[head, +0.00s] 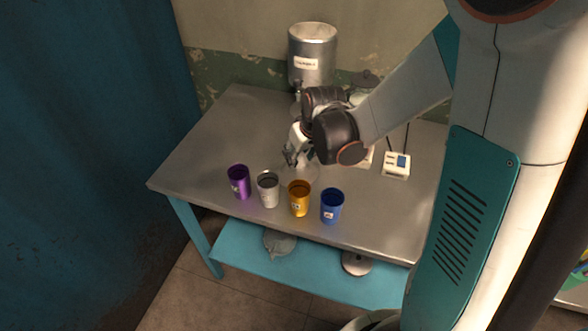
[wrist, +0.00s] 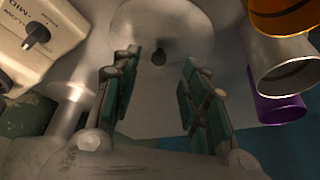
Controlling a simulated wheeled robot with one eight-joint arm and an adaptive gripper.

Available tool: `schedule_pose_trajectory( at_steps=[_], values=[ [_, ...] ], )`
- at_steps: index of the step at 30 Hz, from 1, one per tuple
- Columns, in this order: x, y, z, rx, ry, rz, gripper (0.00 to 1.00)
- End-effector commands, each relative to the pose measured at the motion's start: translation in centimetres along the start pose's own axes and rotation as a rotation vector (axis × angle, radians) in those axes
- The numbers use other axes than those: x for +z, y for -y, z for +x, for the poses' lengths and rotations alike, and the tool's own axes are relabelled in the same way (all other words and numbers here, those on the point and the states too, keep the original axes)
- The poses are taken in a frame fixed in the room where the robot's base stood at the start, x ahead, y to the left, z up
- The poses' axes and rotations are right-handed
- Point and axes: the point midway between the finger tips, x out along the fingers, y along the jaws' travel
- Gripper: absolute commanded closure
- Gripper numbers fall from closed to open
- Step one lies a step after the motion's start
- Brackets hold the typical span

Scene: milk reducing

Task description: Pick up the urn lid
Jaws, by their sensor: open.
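A pale round lid with a small dark knob at its centre lies flat on the table; it is clearest in the wrist view (wrist: 185,25). In the head view it shows only faintly under my gripper (head: 297,158). My gripper is open and points down at the lid. In the wrist view its two fingers (wrist: 161,65) stand to either side of the knob, with nothing between them. I cannot tell how high they are above it. The silver urn (head: 312,60) with a label stands at the back of the table.
Purple (head: 239,182), silver (head: 268,190), orange (head: 299,198) and blue (head: 332,206) cups line the front edge of the metal table (head: 220,135). A white device (head: 396,165) stands right of my gripper. A dark-lidded pot is partly hidden behind my arm. The table's left side is clear.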

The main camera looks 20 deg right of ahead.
Motion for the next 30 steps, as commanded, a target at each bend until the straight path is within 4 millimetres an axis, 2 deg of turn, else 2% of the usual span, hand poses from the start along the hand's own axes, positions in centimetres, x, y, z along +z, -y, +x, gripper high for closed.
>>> schedule_pose_trajectory(
  at_steps=[5, 12, 20, 21, 26, 30],
  values=[
    [-0.1, 0.0, 1.3, 0.0, 0.0, 0.0, 0.59],
    [-0.4, -0.1, 4.8, 0.0, 0.0, -0.001, 0.59],
    [-0.5, -0.1, 5.2, 0.0, 0.0, 0.0, 0.59],
    [-0.5, -0.1, 5.2, 0.0, 0.0, 0.0, 0.61],
    [-0.5, -0.1, 5.2, 0.0, 0.0, 0.0, 0.98],
    [-0.5, -0.1, 5.1, 0.0, 0.0, 0.0, 1.0]
  ],
)
